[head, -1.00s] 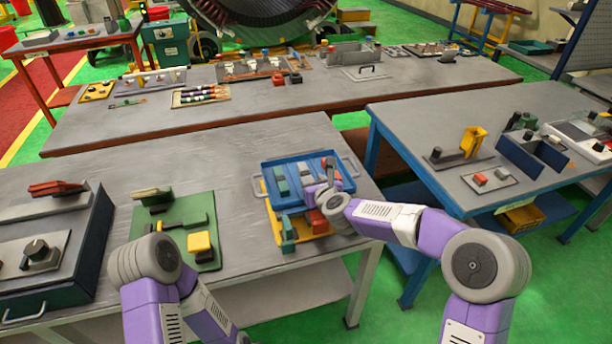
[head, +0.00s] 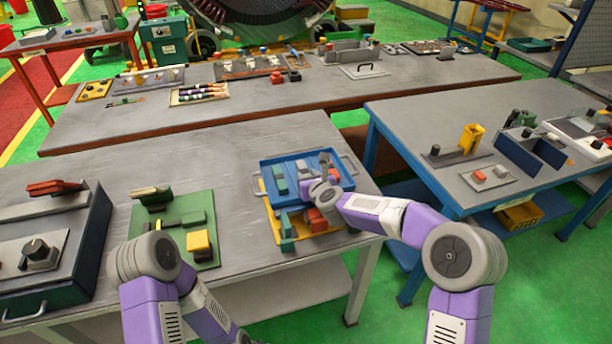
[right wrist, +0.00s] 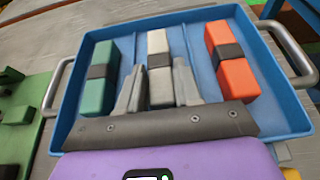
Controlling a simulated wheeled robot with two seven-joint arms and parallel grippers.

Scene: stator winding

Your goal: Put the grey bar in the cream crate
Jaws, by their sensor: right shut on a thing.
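A blue tray (head: 270,194) with metal side handles lies on the near table; it also fills much of the right wrist view (right wrist: 75,110). It holds a green bar (right wrist: 99,80), a pale grey bar (right wrist: 158,62) and an orange-red bar (right wrist: 231,60), each with a dark band. My right gripper (head: 323,172) is down at the tray. In the right wrist view its fingers (right wrist: 158,82) are shut on the pale grey bar, one on each side. The bar still lies among the others, in the middle. My left gripper is out of view. I cannot clearly identify a cream crate.
A green board (head: 172,205) with a yellow block and a dark blue case (head: 85,265) stand left of the tray. The right table bears a navy box (head: 530,152) and a pale tray (head: 572,128). Bare tabletop lies behind the blue tray.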

